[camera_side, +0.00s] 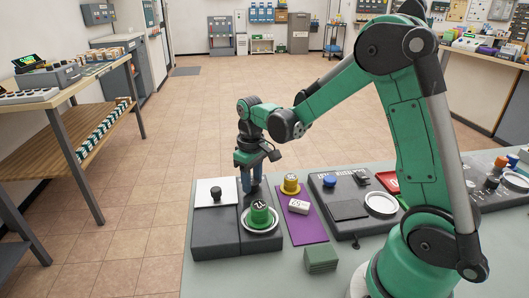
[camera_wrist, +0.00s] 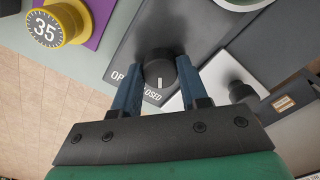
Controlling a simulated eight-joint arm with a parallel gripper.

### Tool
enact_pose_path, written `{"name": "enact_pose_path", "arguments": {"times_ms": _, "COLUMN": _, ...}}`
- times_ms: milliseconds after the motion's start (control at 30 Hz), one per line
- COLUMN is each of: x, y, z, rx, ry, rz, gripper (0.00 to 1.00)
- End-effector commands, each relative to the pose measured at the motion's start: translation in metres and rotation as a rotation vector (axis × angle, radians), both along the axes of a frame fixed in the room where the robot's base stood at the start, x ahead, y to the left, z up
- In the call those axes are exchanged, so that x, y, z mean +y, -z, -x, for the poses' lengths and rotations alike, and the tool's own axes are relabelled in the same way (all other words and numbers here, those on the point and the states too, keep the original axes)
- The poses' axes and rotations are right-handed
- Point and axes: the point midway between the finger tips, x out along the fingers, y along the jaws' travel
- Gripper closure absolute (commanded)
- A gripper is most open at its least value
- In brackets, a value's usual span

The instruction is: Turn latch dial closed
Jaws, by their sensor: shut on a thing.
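The latch dial (camera_wrist: 160,71) is a round black knob with a white mark, set on a dark grey panel (camera_wrist: 190,28) with white lettering, of which "CLOSED" shows. In the wrist view my gripper (camera_wrist: 158,76) has its blue fingers on both sides of the dial, shut on it. The white mark points toward the "CLOSED" lettering. In the side view my gripper (camera_side: 250,186) points straight down at the dark box, and the dial is hidden behind the fingers.
A green knob (camera_side: 260,213) on a white disc stands close in front of my gripper. A black knob on a white plate (camera_side: 205,188) is to its left. A yellow dial (camera_side: 290,184) and white block (camera_side: 298,206) sit on a purple mat (camera_side: 304,230) to its right.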

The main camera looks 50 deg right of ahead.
Motion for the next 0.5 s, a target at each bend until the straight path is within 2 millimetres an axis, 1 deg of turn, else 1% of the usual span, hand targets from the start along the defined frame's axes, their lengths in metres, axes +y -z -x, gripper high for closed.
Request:
{"name": "enact_pose_path", "arguments": {"times_ms": 167, "x": -0.0001, "y": -0.0002, "z": 0.0, "rx": 0.0, "ry": -0.001, "rz": 0.001, "gripper": 1.0}}
{"name": "enact_pose_path", "arguments": {"times_ms": 200, "x": -0.0001, "y": -0.0002, "z": 0.0, "rx": 0.0, "ry": -0.001, "rz": 0.001, "gripper": 0.56}}
{"name": "enact_pose_path", "arguments": {"times_ms": 233, "x": -0.0001, "y": -0.0002, "z": 0.0, "rx": 0.0, "ry": -0.001, "rz": 0.001, "gripper": 0.48}}
{"name": "enact_pose_path", "arguments": {"times_ms": 500, "x": 0.0, "y": -0.0001, "z": 0.0, "rx": 0.0, "ry": 0.001, "rz": 0.0, "gripper": 0.48}}
